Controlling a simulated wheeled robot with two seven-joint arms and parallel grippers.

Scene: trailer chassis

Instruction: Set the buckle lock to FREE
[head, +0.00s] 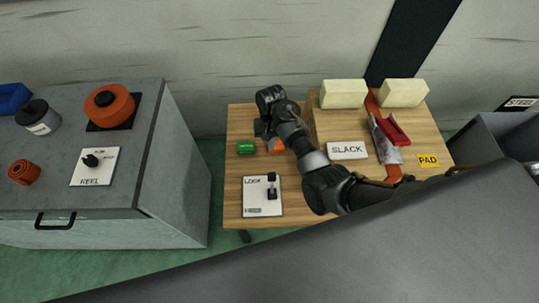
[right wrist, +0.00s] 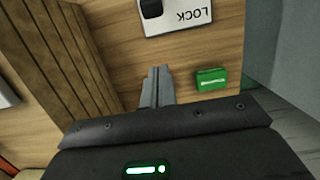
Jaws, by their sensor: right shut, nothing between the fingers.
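The lock plate (head: 254,207) is a white panel lying on the wooden table, marked LOCK at its upper left, with a smaller label at its lower edge that is too blurred to read. Its black lever (head: 272,186) is right of the plate's middle. In the right wrist view the plate (right wrist: 185,18) is at the top, cut by the frame, with a dark part of the lever (right wrist: 151,8) showing. My right gripper (head: 262,128) is over the table behind the plate, apart from it. Its fingers (right wrist: 159,70) are together and empty. My left gripper is out of view.
A green tag (head: 246,147) and a partly hidden orange piece (head: 276,145) lie near my right gripper. A wooden block with a SLACK sign (head: 346,150) and an orange strap with a red buckle (head: 394,129) are to the right. A grey cabinet with a REEL switch (head: 91,160) stands left.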

